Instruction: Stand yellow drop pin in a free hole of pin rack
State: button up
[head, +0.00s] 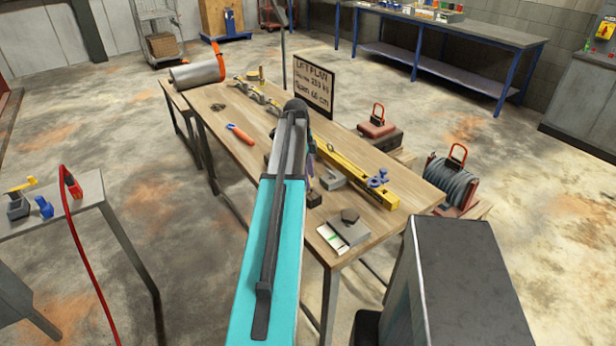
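My teal arm (268,250) reaches forward over the wooden table (220,115) and hides part of its middle. My gripper cannot be made out; the far end of the arm is hidden behind its own upper link. I cannot pick out a yellow drop pin or a pin rack with certainty. A long yellow beam (345,170) lies across the right half of the table, with a blue fitting (377,178) beside its near end. A small yellow-topped item (262,75) stands at the far edge.
A sign (313,87) stands at the table's back. An orange-handled tool (241,133) and a grey block (344,228) lie on the tabletop. A cable reel (453,183) is at right. A side table (85,205) at left carries clamp-like items and a red cable. Floor between tables is clear.

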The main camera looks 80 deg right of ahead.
jog(key=shift+r, duration=0.1)
dwell(0.3)
notch_tip(320, 180, up, 14)
jog(key=w+b, duration=0.2)
jog(key=b, duration=0.1)
jog(key=shift+f+b, duration=0.25)
jog(key=shift+b, duration=0.15)
dwell(1.1)
